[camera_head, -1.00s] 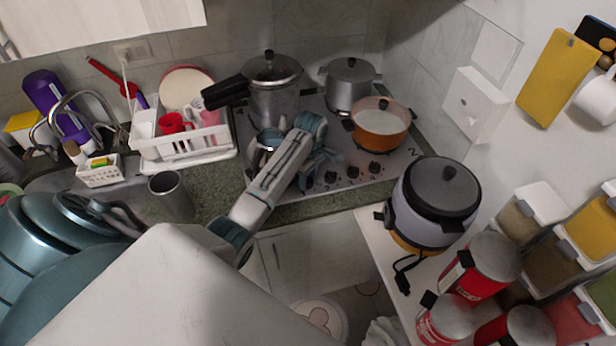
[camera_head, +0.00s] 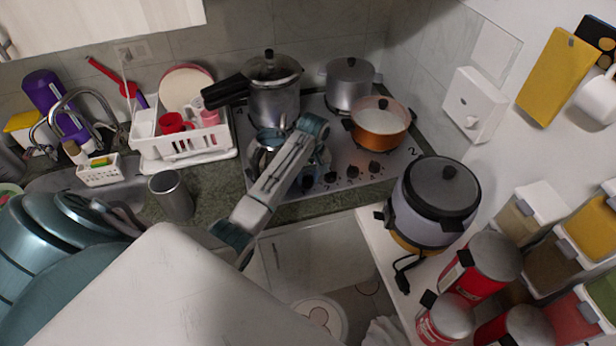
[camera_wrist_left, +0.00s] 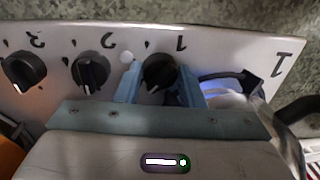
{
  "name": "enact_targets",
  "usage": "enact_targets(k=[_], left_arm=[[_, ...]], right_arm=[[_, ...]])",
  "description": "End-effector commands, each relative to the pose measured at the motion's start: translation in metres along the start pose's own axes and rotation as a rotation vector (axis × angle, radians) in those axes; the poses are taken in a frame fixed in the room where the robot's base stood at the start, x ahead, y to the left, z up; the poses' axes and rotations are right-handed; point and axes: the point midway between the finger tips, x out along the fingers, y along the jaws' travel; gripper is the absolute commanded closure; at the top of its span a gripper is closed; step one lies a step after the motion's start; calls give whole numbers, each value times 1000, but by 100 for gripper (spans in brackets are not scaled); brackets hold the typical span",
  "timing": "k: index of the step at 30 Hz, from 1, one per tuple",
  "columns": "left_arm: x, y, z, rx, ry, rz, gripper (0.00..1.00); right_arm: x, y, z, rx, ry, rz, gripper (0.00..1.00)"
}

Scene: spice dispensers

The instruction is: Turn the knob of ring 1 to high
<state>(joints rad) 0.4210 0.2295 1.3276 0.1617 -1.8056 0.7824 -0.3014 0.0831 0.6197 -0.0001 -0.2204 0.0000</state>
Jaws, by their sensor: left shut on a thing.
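The knob of ring 1 (camera_wrist_left: 158,72) is round and black, below an upside-down printed 1 on the steel hob front in the left wrist view. My left gripper (camera_wrist_left: 158,88) has one blue finger on each side of it and is shut on it. A small pale mark shows low on the knob; its exact setting is hard to read. In the head view my left gripper (camera_head: 308,168) is over the front left of the hob (camera_head: 345,158), and my arm partly hides it. My right gripper is not in view.
More knobs (camera_head: 352,171) sit to the right. A metal kettle (camera_head: 268,150) stands behind my arm at the front left of the hob. An orange pot (camera_head: 380,125), a steel pot (camera_head: 350,85) and a pressure cooker (camera_head: 274,85) also stand there.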

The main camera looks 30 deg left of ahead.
Motion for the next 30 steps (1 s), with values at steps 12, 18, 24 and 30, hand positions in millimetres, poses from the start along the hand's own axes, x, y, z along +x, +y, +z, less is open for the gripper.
enact_targets(k=[12,18,24,30], left_arm=[[-1,0,-1,60,9,0,88],[-1,0,-1,59,9,0,88],[-1,0,-1,59,7,1,43],[-1,0,0,59,6,1,43]], right_arm=[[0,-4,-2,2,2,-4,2],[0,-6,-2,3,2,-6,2],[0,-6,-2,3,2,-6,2],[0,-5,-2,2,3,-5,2]])
